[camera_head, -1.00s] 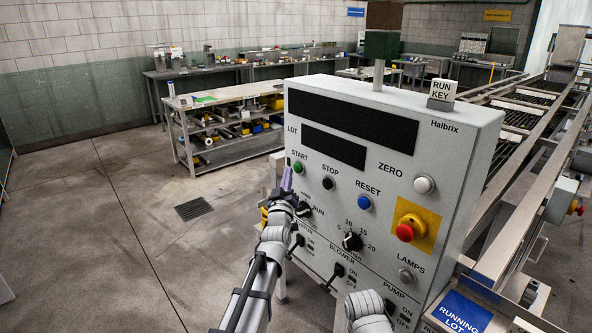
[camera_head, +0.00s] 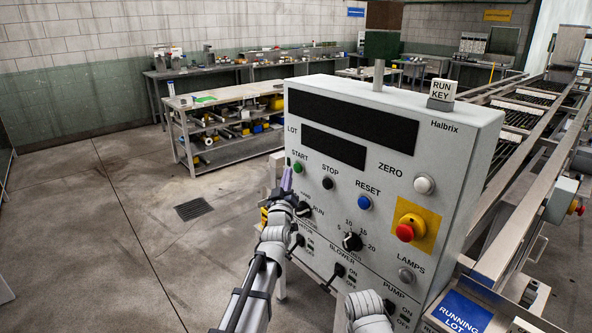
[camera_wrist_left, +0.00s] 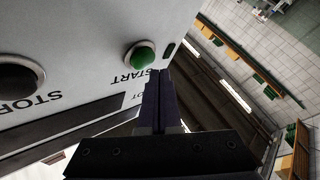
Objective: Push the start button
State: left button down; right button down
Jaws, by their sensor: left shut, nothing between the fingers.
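The green START button (camera_head: 298,168) is at the upper left of the light grey Halbrix control panel (camera_head: 440,150). It has a pale collar and also shows in the left wrist view (camera_wrist_left: 141,56). My left gripper (camera_head: 287,176) is just left of and below the button in the head view. In the left wrist view its dark shut fingers (camera_wrist_left: 160,85) point up close beside the button, with nothing between them. Whether they touch the panel I cannot tell. My right gripper is not in view; a link of an arm of mine shows at the bottom.
The black STOP button (camera_head: 327,183) is right of START and the blue RESET button (camera_head: 364,202) beyond it. A red emergency stop (camera_head: 405,233) sits on a yellow plate. A HAND/RUN selector (camera_head: 303,209) is below START. A roller conveyor (camera_head: 520,120) runs behind the panel.

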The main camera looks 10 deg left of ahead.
pick_arm(q)
jog(key=shift+w+d, duration=0.15)
dwell(0.8)
jog(key=shift+w+d, duration=0.15)
jog(key=shift+w, duration=0.05)
jog(key=shift+w+d, duration=0.3)
jog(key=shift+w, duration=0.1)
dwell(0.9)
jog(key=shift+s+a, duration=0.1)
jog(key=shift+s, duration=0.05)
jog(key=shift+s+a, duration=0.45)
jog(key=shift+s, duration=0.15)
jog(key=s+a, duration=0.1)
jog(key=s, duration=0.1)
jog(key=s+a, duration=0.2)
dwell(0.6)
dwell(0.5)
